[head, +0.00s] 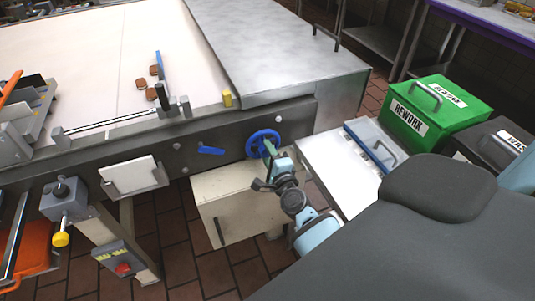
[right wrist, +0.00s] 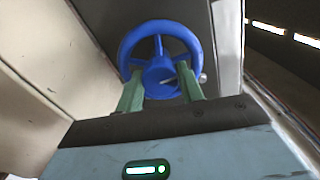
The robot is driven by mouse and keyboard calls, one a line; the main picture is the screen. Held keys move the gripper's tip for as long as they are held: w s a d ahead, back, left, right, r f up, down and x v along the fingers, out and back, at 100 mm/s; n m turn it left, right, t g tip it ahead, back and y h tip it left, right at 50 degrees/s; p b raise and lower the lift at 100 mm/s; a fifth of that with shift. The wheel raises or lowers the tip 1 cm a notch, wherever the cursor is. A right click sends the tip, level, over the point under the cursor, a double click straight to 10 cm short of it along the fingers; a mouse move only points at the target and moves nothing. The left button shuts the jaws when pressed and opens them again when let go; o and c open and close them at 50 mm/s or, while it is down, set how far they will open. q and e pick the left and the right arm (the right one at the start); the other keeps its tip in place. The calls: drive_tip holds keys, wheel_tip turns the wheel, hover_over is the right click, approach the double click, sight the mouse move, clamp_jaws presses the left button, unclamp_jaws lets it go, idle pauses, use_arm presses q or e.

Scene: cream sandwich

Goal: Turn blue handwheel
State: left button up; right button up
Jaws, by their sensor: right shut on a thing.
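The blue handwheel (head: 258,137) is mounted on the dark side rail of the conveyor table in the head view. In the right wrist view the handwheel (right wrist: 160,45) shows its rim, spokes and hub ahead of my gripper. My right gripper (head: 268,148) reaches it from the lower right. Its two green fingers (right wrist: 161,82) stand either side of the hub's lower part, shut on the wheel; the exact contact is partly hidden. My left gripper is not in view.
A blue lever (head: 210,150) sits on the rail left of the handwheel. A cream box (head: 222,200) is below. A metal cover (head: 270,45) tops the conveyor.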

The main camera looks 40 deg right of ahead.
drive_tip(key=m, duration=0.6)
drive_tip(key=shift+m, duration=0.3)
idle(0.4)
drive_tip(key=o, duration=1)
drive_tip(key=shift+v, duration=3.95)
